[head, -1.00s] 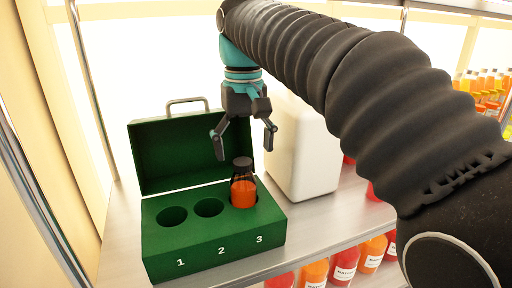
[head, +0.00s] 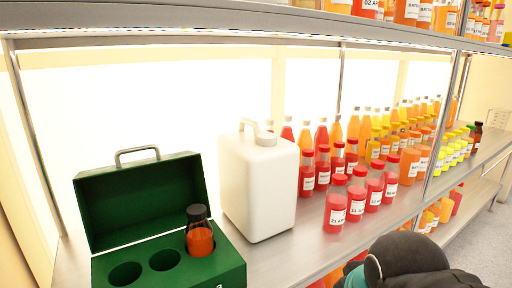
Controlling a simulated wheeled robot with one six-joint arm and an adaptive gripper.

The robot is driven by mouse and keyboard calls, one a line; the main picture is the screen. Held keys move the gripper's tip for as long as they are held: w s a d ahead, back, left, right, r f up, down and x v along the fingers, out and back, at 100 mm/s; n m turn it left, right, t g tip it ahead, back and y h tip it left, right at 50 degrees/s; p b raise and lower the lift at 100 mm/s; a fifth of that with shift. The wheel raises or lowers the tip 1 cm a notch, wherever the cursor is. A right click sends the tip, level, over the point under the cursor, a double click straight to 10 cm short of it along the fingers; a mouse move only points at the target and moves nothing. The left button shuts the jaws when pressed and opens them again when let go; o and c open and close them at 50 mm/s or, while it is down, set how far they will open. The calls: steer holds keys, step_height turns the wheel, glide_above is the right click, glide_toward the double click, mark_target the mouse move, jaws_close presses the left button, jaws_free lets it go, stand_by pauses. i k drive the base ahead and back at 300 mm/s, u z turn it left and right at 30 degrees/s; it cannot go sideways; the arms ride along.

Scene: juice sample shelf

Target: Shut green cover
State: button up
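The green box (head: 214,267) stands on the shelf at the lower left of the head view. Its green cover (head: 140,203) is open and stands upright at the back, with a grey handle (head: 138,153) on its top edge. A dark-capped bottle of orange-red juice (head: 200,238) stands in the right-hand hole. The other two holes are empty. The front of the box is cut off by the picture's lower edge. My gripper is not in view; only part of my arm shows at the bottom right.
A white jug (head: 259,187) stands just right of the box. Several red-capped bottles (head: 337,212) stand further right, with rows of orange and yellow ones behind. An upper shelf (head: 240,24) crosses the top. Bare shelf surface (head: 290,250) shows in front of the jug.

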mark_target(119, 204)
steer(key=k, duration=0.5)
steer(key=u, duration=1.15)
steer(key=i, duration=0.6)
